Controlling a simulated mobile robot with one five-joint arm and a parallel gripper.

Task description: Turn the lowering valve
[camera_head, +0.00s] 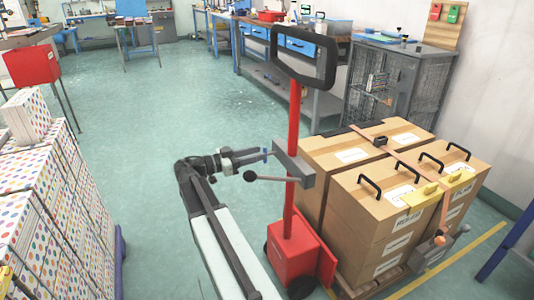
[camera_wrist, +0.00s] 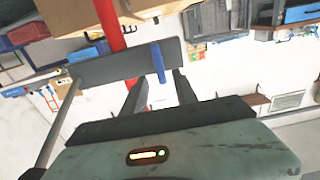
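A red pallet truck mast (camera_head: 293,130) carries a grey box (camera_head: 293,163). A short blue lever (camera_wrist: 158,62), which looks like the lowering valve, stands out from the box. It also shows in the head view (camera_head: 265,153). My gripper (camera_wrist: 163,78) is open, with one finger on each side of the blue lever's end. Gaps seem to show between lever and fingers; contact is not clear. In the head view my gripper (camera_head: 256,155) reaches the box from the left. A grey rod with a black ball knob (camera_head: 250,176) sticks out below it.
The truck's black loop handle (camera_head: 303,60) rises above the box. Strapped cardboard boxes (camera_head: 375,205) stand on a pallet to the right. Dotted boxes (camera_head: 50,200) are stacked at left. The green floor (camera_head: 150,120) between is clear. Workbenches (camera_head: 290,70) stand behind.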

